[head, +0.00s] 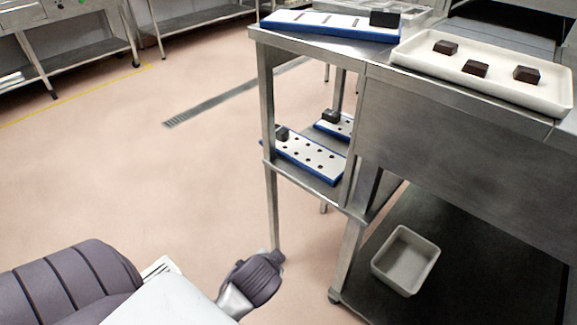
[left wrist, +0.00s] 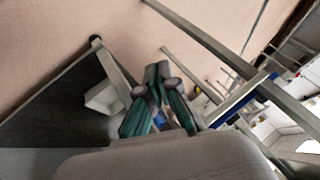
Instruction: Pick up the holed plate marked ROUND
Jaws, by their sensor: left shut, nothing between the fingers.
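Two white plates with blue edges and round dark holes lie on the middle shelf: a larger one (head: 300,152) in front and a smaller visible one (head: 343,127) behind it, partly hidden by the table leg. Each has a dark block at its left end. A third blue-edged plate (head: 318,24) on the tabletop has dark slots and a dark block at its right end. No marking is legible, so I cannot tell which is ROUND. My left gripper (left wrist: 158,72) is shut and empty in the left wrist view. My right gripper is in no view.
A cream tray (head: 420,58) with three dark brown blocks stands on the tabletop at right. A pale bin (head: 428,262) sits on the dark low shelf. Steel table legs frame the middle shelf. The floor at left is clear, with a drain grate (head: 215,106).

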